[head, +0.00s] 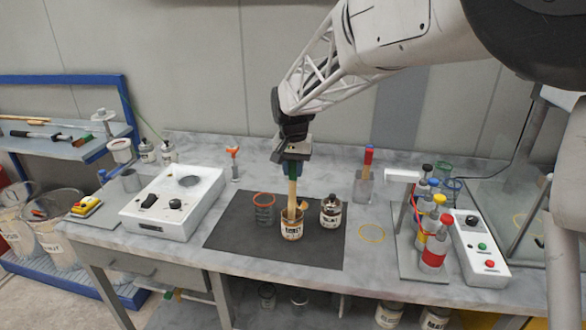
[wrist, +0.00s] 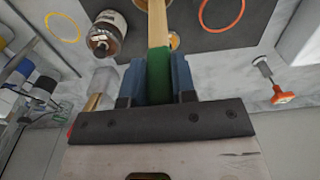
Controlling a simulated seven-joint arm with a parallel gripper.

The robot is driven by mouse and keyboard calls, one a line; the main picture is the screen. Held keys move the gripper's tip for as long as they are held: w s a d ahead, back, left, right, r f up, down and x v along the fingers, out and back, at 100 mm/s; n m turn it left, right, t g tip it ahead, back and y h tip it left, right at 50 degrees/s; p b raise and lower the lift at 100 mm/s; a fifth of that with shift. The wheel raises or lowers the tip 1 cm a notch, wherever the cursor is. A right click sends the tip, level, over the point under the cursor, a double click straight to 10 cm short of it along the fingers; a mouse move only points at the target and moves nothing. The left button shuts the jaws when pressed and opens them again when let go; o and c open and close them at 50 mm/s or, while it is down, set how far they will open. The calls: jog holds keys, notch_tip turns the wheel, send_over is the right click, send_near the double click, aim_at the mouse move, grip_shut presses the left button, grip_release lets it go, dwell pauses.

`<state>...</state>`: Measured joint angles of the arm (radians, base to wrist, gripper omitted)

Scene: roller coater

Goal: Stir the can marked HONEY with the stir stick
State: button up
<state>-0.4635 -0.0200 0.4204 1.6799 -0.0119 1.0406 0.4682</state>
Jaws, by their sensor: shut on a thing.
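My gripper (head: 292,168) is shut on the green grip of the wooden stir stick (head: 292,192), which hangs nearly upright. The stick's lower end is inside the open can (head: 291,231) at the front of the dark mat, its tip hidden by the can wall. That can has a pale label too small to read. A second can (head: 330,214) with a pale label and dark top stands just to its right. In the wrist view, my gripper (wrist: 158,80) holds the stick's green grip (wrist: 159,66) between blue fingers, and the second can (wrist: 108,35) is at left.
A white device (head: 172,205) is farther left. Several coloured bottles (head: 434,250) and a control box (head: 480,250) stand at right. A yellow ring (head: 373,233) lies between.

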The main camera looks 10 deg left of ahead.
notch_tip(320, 180, up, 9)
jog(key=w, duration=0.1)
jog(key=shift+w+f, duration=0.15)
jog(key=shift+w, duration=0.25)
dwell(0.8)
dwell(0.4)
dwell(0.6)
